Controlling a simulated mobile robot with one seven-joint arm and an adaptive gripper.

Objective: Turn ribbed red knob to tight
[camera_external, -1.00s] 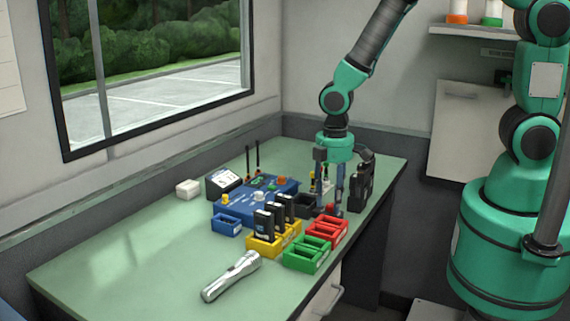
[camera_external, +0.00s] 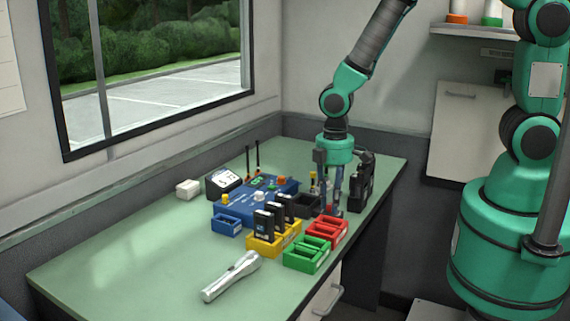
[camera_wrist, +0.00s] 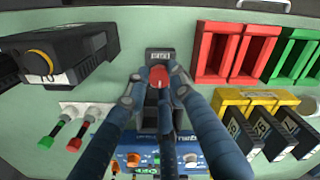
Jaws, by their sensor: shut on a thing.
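The red knob (camera_wrist: 158,77) shows between my fingertips in the wrist view, on top of a dark stand with a small label plate (camera_wrist: 159,56). Its ribs are too small to make out. My gripper (camera_wrist: 157,78) is shut on it, with a blue-black finger on each side. The knob's turn angle cannot be read.
A red bin (camera_external: 343,231), a green bin (camera_external: 321,262) and a yellow bin (camera_external: 289,244) with black batteries stand close by. A blue box (camera_external: 246,207) with knobs, black radios (camera_external: 357,190) and a flashlight (camera_external: 231,277) are on the table. The front left is clear.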

